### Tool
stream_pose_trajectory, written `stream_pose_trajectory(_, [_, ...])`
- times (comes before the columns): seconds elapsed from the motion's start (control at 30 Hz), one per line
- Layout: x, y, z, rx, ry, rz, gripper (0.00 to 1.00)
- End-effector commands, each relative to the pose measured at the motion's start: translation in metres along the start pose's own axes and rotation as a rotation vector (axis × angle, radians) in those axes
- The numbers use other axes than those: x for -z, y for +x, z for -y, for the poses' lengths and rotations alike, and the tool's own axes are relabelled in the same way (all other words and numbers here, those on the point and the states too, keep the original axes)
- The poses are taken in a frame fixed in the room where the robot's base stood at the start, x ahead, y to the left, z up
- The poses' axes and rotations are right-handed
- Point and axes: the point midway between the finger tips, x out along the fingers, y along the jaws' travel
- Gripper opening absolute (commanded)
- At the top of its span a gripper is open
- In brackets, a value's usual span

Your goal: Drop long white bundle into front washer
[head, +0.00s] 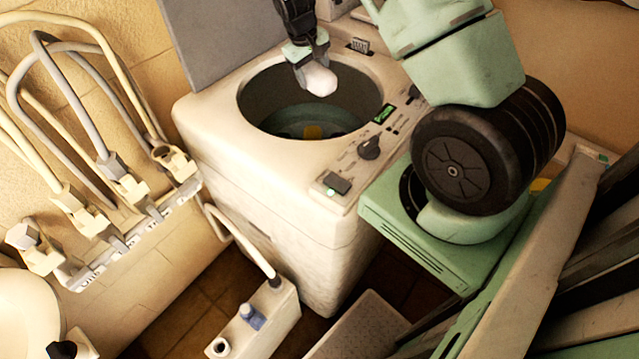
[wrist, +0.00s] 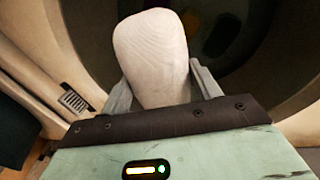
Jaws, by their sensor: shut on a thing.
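The front washer (head: 255,190) is a cream top-loading machine with its grey lid (head: 225,40) raised. Its round drum opening is uncovered, and a small yellow thing (head: 312,132) shows inside. My gripper (head: 308,66) is over the far part of the opening, pointing down. It is shut on the white bundle (head: 320,80), whose rounded end sticks out below the fingers. In the wrist view the bundle (wrist: 152,55) is pale and ribbed, held between the fingers, with the dark drum (wrist: 235,40) behind it. Its exact height above the rim is hard to tell.
A control panel with a dark knob (head: 369,148) lies along the washer's right edge. Hoses and taps (head: 110,170) line the left wall. A cream box with a blue cap (head: 252,316) stands on the floor in front.

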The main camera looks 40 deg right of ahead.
Motion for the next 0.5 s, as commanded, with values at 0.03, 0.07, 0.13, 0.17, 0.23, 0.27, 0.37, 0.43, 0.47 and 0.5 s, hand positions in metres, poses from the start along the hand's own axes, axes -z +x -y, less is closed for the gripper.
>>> stream_pose_trajectory(0.03, [0.000, 0.008, 0.002, 0.000, 0.000, 0.000, 0.35])
stream_pose_trajectory(0.07, [0.000, 0.011, 0.003, 0.000, 0.000, 0.000, 0.35])
stream_pose_trajectory(0.13, [0.000, 0.019, 0.005, 0.000, 0.000, 0.000, 0.35])
stream_pose_trajectory(0.17, [0.000, 0.023, 0.006, 0.000, 0.000, 0.000, 0.35])
stream_pose_trajectory(0.23, [0.000, 0.031, 0.008, 0.000, 0.000, 0.001, 0.35])
stream_pose_trajectory(0.27, [0.000, 0.035, 0.009, 0.000, 0.000, 0.001, 0.35])
stream_pose_trajectory(0.37, [0.000, 0.044, 0.011, 0.000, 0.000, 0.000, 0.35])
stream_pose_trajectory(0.43, [0.000, 0.047, 0.012, 0.000, 0.000, 0.000, 0.35])
stream_pose_trajectory(0.47, [0.000, 0.048, 0.012, 0.000, 0.000, 0.000, 0.35])
stream_pose_trajectory(0.5, [0.000, 0.049, 0.012, 0.000, 0.000, 0.000, 0.35])
